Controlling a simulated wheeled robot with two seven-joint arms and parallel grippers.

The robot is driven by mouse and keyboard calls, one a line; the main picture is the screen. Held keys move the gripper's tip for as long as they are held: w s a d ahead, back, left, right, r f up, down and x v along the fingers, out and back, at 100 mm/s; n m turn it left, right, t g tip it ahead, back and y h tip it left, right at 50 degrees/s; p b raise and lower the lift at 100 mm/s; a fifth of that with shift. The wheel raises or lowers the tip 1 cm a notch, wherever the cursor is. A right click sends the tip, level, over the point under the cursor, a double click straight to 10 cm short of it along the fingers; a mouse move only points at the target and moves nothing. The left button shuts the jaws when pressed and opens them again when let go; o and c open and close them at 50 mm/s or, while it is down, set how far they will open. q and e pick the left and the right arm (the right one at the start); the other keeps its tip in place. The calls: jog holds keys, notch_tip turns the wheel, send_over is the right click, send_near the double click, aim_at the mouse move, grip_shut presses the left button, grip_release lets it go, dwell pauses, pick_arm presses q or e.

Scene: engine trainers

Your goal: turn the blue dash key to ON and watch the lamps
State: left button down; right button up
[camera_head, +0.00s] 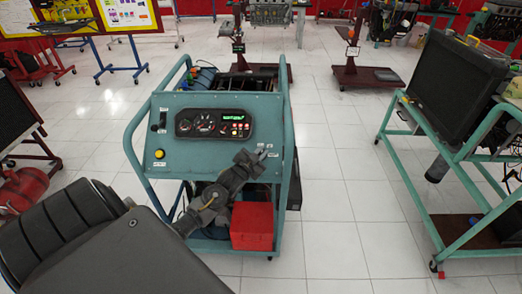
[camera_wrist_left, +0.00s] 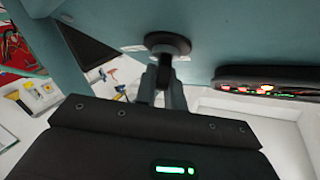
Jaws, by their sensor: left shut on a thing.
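The dash panel (camera_head: 205,145) is the teal front of a wheeled engine trainer. Its black instrument cluster (camera_head: 214,123) has round gauges, a lit green display and several small lit lamps. My left gripper (camera_head: 264,150) reaches the right part of the panel. In the left wrist view its two grey fingers (camera_wrist_left: 164,82) are closed on a dark key grip below a round black key switch (camera_wrist_left: 168,43). The key's blue colour does not show, and its turned position is hard to tell. The cluster also shows at the right of the left wrist view (camera_wrist_left: 270,80). My right gripper is out of view.
A black handle (camera_head: 158,121) and a yellow button (camera_head: 160,153) are on the panel's left. A red box (camera_head: 252,226) sits low on the trainer's frame. Another teal stand (camera_head: 440,180) is at the right. White tiled floor is clear between them.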

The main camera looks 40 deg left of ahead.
pick_arm(q)
jog(key=shift+m+h, duration=0.4)
jog(key=shift+m, duration=0.3)
jog(key=c, duration=1.5)
grip_release()
jog(key=s, duration=0.3)
jog(key=s+r+b, duration=0.1)
jog(key=s, duration=0.3)
jog(key=s+d, duration=0.1)
jog(key=s, duration=0.2)
jog(key=shift+s+r, duration=0.25)
jog(key=shift+r, duration=0.05)
